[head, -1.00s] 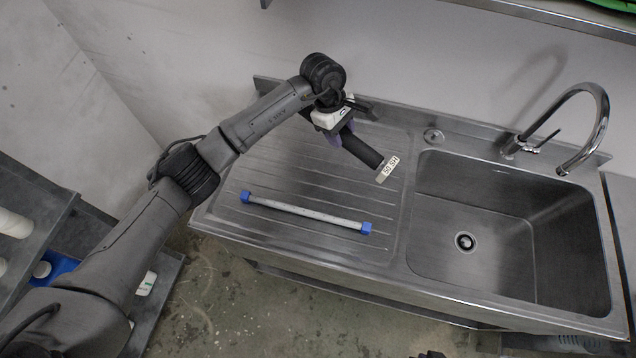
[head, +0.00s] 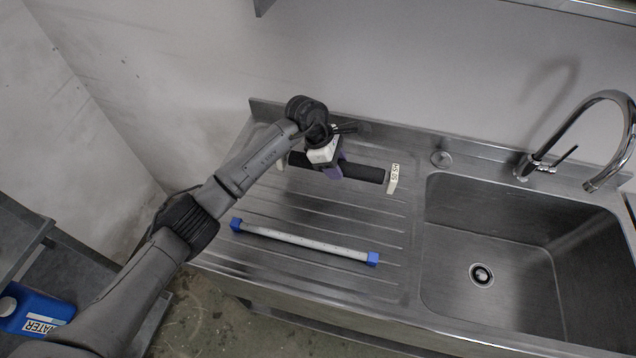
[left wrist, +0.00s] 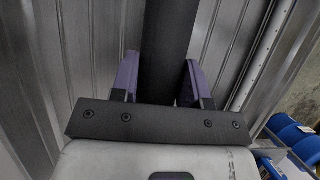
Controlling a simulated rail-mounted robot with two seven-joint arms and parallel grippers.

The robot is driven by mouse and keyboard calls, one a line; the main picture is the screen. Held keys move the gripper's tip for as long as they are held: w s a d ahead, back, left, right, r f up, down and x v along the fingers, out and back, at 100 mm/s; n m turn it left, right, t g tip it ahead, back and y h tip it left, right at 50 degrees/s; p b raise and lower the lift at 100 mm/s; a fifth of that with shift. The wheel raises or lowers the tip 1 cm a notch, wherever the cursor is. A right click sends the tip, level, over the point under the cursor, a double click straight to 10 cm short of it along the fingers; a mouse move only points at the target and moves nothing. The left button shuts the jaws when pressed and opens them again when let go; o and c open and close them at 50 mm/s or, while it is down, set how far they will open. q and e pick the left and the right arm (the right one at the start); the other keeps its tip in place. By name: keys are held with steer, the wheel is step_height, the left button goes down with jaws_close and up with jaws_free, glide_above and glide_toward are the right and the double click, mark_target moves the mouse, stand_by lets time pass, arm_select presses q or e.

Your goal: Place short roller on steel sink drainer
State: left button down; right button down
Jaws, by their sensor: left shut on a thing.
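The short roller (head: 363,173) is black with pale end pieces, the right one marked "50 SH". My left gripper (head: 330,170) is shut on its dark body, with purple fingers on either side. The roller lies roughly level over the back part of the ribbed steel sink drainer (head: 300,213); I cannot tell if it touches the surface. In the left wrist view the roller (left wrist: 168,45) runs between the two fingers (left wrist: 160,80), above the ribbed metal. My right gripper is not in view.
A thin grey bar with blue ends (head: 305,242) lies across the front of the drainer. The sink basin (head: 480,225) and curved tap (head: 605,130) are to the right. A wall stands behind. A blue container (head: 35,310) sits on a shelf at lower left.

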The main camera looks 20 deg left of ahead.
mark_target(306, 164)
arm_select(q)
steer(key=s+a+f, duration=0.1)
steer(key=a, duration=0.1)
steer(key=s+a+f, duration=0.1)
steer(key=shift+s+a+f, duration=0.1)
steer(key=shift+a+f, duration=0.2)
steer(key=shift+a, duration=0.1)
steer(key=shift+f, duration=2)
steer(key=shift+f, duration=0.15)
steer(key=c, duration=0.6)
jaws_free()
steer(key=v, duration=1.2)
